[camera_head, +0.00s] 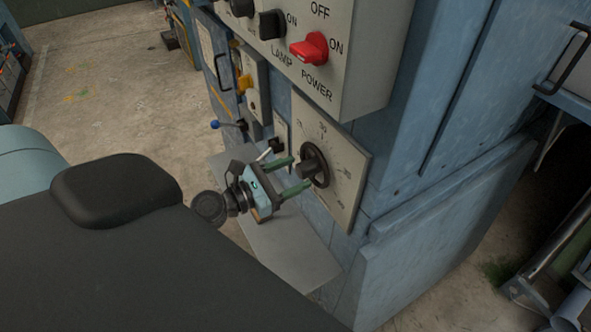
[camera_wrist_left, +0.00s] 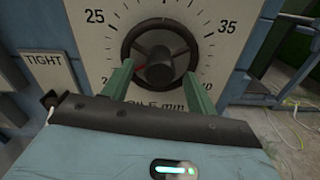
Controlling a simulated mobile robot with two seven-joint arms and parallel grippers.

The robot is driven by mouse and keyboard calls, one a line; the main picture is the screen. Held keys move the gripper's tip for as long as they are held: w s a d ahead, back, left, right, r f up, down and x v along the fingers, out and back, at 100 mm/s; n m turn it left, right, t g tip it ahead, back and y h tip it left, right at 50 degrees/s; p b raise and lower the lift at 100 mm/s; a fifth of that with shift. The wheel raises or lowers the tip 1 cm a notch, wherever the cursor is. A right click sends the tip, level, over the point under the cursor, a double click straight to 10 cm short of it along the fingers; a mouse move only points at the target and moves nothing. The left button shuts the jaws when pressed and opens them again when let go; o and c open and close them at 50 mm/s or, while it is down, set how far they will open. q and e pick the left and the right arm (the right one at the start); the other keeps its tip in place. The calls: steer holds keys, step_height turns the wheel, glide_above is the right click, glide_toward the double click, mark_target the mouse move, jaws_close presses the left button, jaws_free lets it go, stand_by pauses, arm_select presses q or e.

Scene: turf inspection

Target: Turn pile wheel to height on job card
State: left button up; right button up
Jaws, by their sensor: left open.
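The pile wheel (camera_head: 315,164) is a dark round handwheel with a raised hub on a pale dial plate (camera_head: 349,171) low on the blue machine. In the left wrist view the wheel (camera_wrist_left: 158,52) sits between the marks 25 and 35, above the words "PILE mm". A small red mark shows at the lower left of its hub; I cannot read its exact value. My left gripper (camera_head: 301,171) is open in front of the wheel. In the wrist view its green fingers (camera_wrist_left: 158,72) stand either side of the hub, overlapping the lower rim; contact is unclear. No readable job card shows.
Above the dial is a control box with a red POWER switch (camera_head: 310,48) and a black LAMP switch (camera_head: 272,24). A blue-knobbed lever (camera_head: 230,124) and a yellow switch (camera_head: 244,82) are to the left. A "TIGHT" label (camera_wrist_left: 45,66) shows beside the dial.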

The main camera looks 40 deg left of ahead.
arm_select(q)
steer(key=shift+x, duration=0.85)
steer(key=shift+c, duration=0.4)
arm_select(e)
steer(key=shift+r, duration=0.1)
arm_select(q)
steer(key=c, duration=0.9)
arm_select(e)
steer(key=shift+w+r, duration=0.15)
steer(key=shift+w, duration=0.3)
